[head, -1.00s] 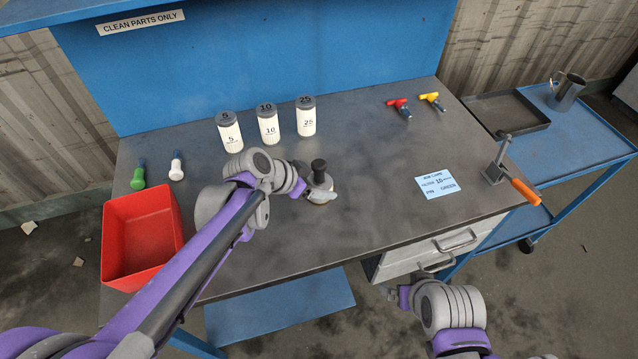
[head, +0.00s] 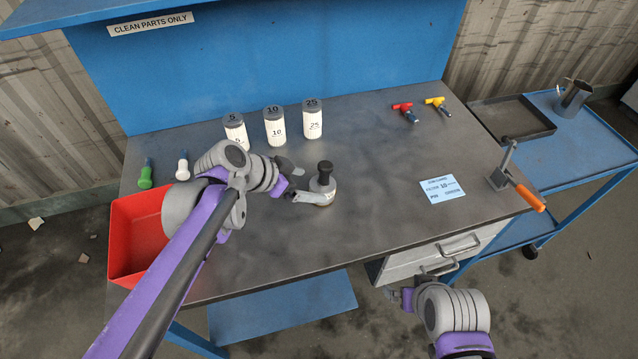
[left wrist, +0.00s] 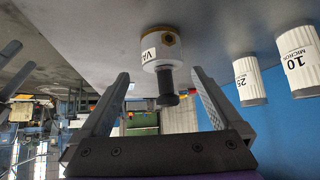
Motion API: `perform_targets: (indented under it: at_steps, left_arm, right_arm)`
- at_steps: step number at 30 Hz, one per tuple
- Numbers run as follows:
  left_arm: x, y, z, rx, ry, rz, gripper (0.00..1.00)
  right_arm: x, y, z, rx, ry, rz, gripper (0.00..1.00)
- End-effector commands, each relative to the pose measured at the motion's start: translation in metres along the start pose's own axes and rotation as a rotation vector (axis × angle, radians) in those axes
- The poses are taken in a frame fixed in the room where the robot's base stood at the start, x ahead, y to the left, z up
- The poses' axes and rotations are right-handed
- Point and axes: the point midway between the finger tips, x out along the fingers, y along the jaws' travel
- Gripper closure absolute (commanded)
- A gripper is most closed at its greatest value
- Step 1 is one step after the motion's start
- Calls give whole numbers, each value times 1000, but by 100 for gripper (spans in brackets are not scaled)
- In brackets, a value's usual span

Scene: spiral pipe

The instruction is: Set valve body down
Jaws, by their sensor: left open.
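The valve body (head: 323,188), a squat grey part with a dark knob on top and a white label, stands upright on the grey workbench (head: 370,225). My left gripper (head: 299,181) is just left of it, open and empty. In the left wrist view the valve body (left wrist: 160,48) shows beyond the spread fingertips of my left gripper (left wrist: 160,76), with its dark stem pointing back between them. My right gripper (head: 400,298) is low in front of the bench by the drawers, small, and its jaws cannot be made out.
Three white filter cartridges (head: 275,128) stand at the back. A red bin (head: 140,235) is at the left, near green and white-handled tools. Red (head: 404,110) and yellow tools lie back right. A blue card (head: 442,188) and an orange-handled clamp (head: 515,185) are right. The bench centre is clear.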

Motion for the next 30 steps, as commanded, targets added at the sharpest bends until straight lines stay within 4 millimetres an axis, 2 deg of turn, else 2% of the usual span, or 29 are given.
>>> perform_targets:
  at_steps: [3,9,30]
  left_arm:
    - [-24,0,0,-2,-1,-2,0]
    - [-45,0,0,0,0,0,0]
    - [-49,0,0,1,0,1,0]
  right_arm:
    - [-3,0,-2,0,1,0,0]
    - [-4,0,-3,0,2,0,0]
    - [-4,0,-3,0,2,0,0]
